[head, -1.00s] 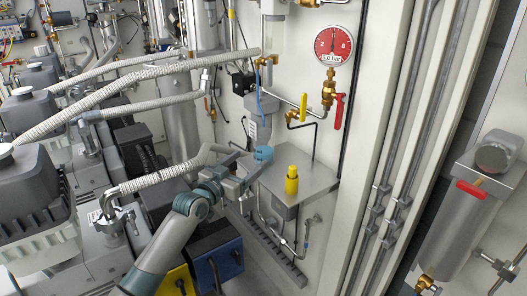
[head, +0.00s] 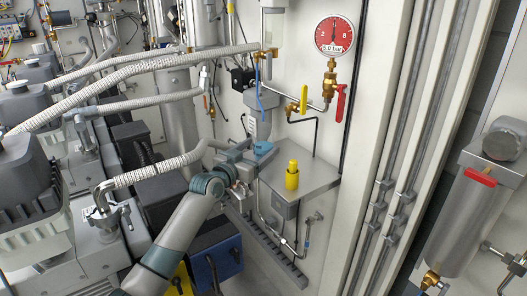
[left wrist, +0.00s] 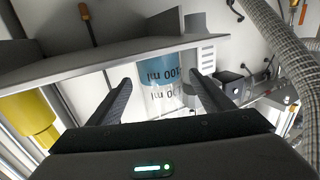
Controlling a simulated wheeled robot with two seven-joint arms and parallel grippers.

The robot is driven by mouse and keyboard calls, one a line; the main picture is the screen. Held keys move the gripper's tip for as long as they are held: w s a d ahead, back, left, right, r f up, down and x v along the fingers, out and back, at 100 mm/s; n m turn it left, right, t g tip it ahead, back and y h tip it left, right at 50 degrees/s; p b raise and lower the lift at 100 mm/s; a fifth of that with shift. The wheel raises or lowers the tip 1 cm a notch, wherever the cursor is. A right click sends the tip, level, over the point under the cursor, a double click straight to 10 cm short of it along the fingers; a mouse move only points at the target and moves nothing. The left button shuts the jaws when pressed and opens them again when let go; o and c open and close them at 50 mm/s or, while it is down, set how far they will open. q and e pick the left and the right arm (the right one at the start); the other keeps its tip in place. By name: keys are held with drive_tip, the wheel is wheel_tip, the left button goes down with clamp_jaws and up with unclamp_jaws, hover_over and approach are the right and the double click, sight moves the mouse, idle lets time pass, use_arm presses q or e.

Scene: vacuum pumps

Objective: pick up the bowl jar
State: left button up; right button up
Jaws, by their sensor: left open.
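The bowl jar (left wrist: 158,74) shows in the left wrist view as a clear jar with blue contents and upside-down "100 ml" marks. In the head view its blue part (head: 263,149) shows at the left edge of a grey metal shelf. My left gripper (left wrist: 158,92) is open, with one finger on each side of the jar in the wrist view. I cannot tell whether the fingers touch it. In the head view the left gripper (head: 248,160) reaches the jar from the lower left and hides part of it. My right gripper is not in view.
The grey shelf (head: 308,180) carries a yellow cylinder (head: 292,176) close to the right of the jar. A red gauge (head: 334,37) and a red-handled valve (head: 341,102) are above right. Ribbed hoses (head: 150,176) and pumps (head: 30,190) crowd the left.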

use_arm(q)
drive_tip(key=shift+w+d, duration=0.2)
drive_tip(key=shift+w, duration=0.25)
drive_tip(key=shift+r, duration=0.1)
drive_tip(key=c, duration=1.3)
wheel_tip(320, 180, up, 10)
drive_tip(key=b, duration=0.3)
drive_tip(key=shift+s, duration=0.1)
